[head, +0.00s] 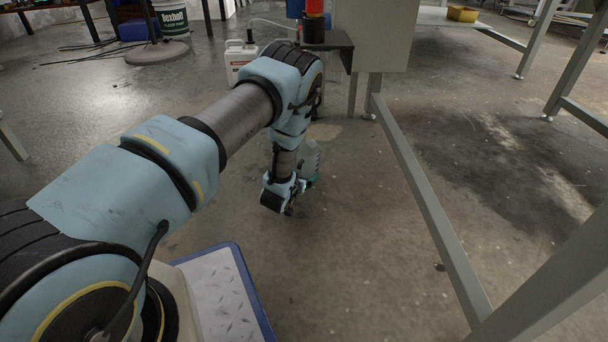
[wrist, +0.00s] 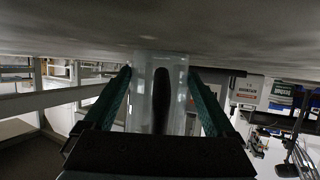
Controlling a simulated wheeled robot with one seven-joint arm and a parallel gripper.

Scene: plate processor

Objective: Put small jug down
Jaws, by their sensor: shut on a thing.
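The small jug (head: 311,156) is a pale, translucent container low over the floor, partly hidden behind my wrist in the head view. My gripper (head: 304,184) is shut on it, with a teal finger showing beside it. In the wrist view the clear jug (wrist: 140,98) stands between the two teal fingers, with a dark strip down its middle. The floor (wrist: 230,35) fills the top of that upside-down view, close to the jug's end. I cannot tell whether the jug touches the floor.
A larger white jug (head: 239,58) stands on the floor beyond my arm. A grey cabinet (head: 383,35) with a dark side shelf (head: 335,41) is behind. A metal frame leg and rail (head: 430,205) run along the right. A white bucket (head: 171,20) is at the back left. Open floor lies in front.

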